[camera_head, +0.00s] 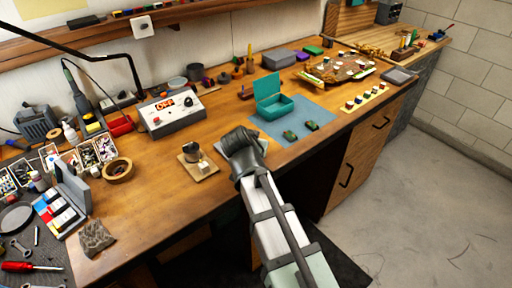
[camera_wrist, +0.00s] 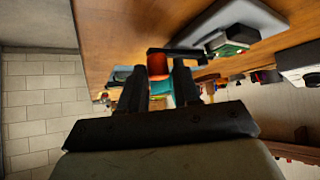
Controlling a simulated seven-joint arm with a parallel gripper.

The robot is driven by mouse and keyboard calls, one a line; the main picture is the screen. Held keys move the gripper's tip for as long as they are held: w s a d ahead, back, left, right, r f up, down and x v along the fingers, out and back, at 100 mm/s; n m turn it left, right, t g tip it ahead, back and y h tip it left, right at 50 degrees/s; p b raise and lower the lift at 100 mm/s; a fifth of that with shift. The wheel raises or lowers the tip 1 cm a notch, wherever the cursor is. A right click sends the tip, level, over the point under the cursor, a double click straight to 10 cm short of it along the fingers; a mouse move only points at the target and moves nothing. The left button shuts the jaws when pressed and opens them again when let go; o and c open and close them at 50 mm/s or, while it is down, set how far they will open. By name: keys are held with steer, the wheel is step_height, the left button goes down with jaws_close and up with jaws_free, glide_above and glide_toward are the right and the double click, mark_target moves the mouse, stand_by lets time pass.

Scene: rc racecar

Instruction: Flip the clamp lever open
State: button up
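In the wrist view a grey plate (camera_wrist: 232,22) carries a small green car-like piece (camera_wrist: 238,36). A black clamp lever (camera_wrist: 182,51) extends from the plate's edge, with an orange-red end (camera_wrist: 157,65) that shows between my fingertips. My gripper (camera_wrist: 158,76) is open, one finger on each side of that red end. I cannot tell whether either finger touches it. In the head view my gripper (camera_head: 243,143) is low over the front part of the bench and hides most of the plate and the lever.
A small wooden board with a dark holder (camera_head: 192,153) stands left of my gripper. An open teal box (camera_head: 276,104) and two small green cars (camera_head: 290,135) are on a blue mat (camera_head: 318,110) to the right. A soldering station (camera_head: 173,110) stands behind.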

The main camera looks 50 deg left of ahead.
steer(key=o, duration=0.3)
steer(key=v, duration=1.4)
steer(key=shift+w+f, duration=0.1)
steer(key=shift+w, duration=0.05)
stand_by(0.4)
